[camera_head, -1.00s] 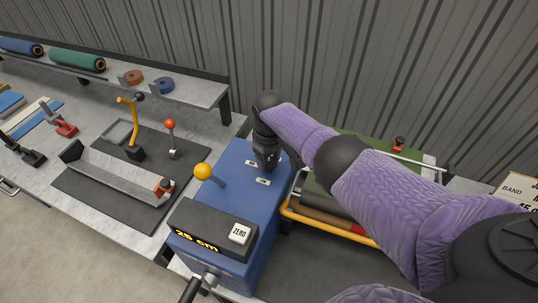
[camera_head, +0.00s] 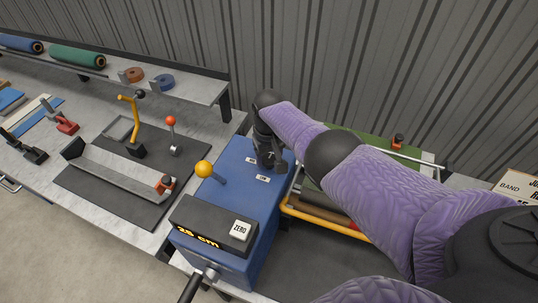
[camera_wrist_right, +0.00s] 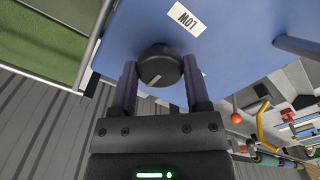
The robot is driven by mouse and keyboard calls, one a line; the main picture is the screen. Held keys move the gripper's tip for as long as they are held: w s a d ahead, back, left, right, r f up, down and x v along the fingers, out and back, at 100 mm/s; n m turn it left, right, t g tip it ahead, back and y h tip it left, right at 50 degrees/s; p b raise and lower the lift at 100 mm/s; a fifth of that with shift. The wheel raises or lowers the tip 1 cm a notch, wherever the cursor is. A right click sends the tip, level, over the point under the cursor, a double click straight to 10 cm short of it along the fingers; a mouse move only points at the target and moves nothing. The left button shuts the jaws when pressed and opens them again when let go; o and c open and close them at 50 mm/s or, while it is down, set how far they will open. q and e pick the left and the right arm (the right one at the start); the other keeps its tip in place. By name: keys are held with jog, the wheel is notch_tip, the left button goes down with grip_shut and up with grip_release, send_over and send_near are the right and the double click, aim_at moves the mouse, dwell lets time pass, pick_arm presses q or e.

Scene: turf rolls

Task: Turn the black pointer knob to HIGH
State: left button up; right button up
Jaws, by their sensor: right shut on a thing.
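The black pointer knob (camera_wrist_right: 160,66) sits on top of the blue machine box (camera_head: 245,200). In the right wrist view it lies between the two fingers of my right gripper (camera_wrist_right: 158,84), which is shut on it. A short pale pointer line shows on the knob's face, slanted. A white LOW label (camera_wrist_right: 187,18) lies beyond the knob, apart from it. Another pale label is mostly hidden behind a finger; I cannot read it. In the head view my right gripper (camera_head: 271,162) hides the knob, and two small white labels (camera_head: 262,179) show beside it. My left gripper is out of view.
A yellow ball lever (camera_head: 204,170) and a dark display box (camera_head: 212,226) with a ZERO button are on the blue box. A yellow-railed rack with turf rolls (camera_head: 318,216) stands close right. A metal tray and red-knobbed lever (camera_head: 171,122) stand left.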

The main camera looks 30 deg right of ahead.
aim_at(269, 158)
jog(key=shift+r, duration=0.1)
jog(key=o, duration=1.3)
notch_tip(269, 158, up, 10)
jog(key=p, duration=0.4)
jog(key=shift+p, duration=0.3)
